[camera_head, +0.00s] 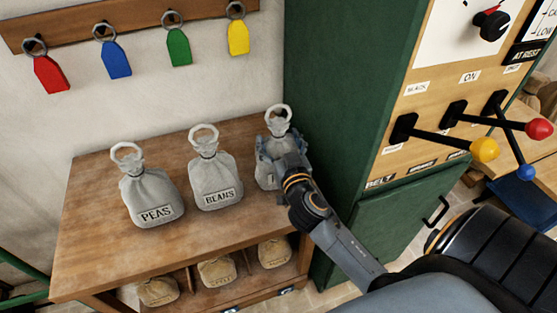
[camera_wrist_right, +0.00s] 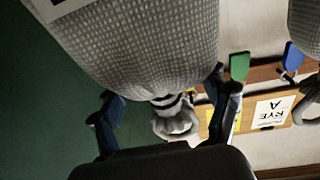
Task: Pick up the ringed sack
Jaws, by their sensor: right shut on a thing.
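Three grey cloth sacks, each topped with a ring, are on the wooden table. The left one is labelled PEAS (camera_head: 152,190) and the middle one BEANS (camera_head: 215,182). The right sack (camera_head: 266,176) is by the green cabinet, its label mostly hidden behind my gripper. My right gripper (camera_head: 283,150) is shut on this right sack, around its upper body below the ring. In the right wrist view the sack (camera_wrist_right: 150,45) fills the upper middle, with its neck and ring between the fingers of my right gripper (camera_wrist_right: 165,103). I cannot tell whether its base touches the table. My left gripper is out of view.
The wooden table (camera_head: 90,215) has a lower shelf with several tan sacks (camera_head: 216,271). A green cabinet (camera_head: 345,90) with levers (camera_head: 440,140) stands close on the right. Coloured tags (camera_head: 115,60) hang on a wall rail (camera_head: 75,25).

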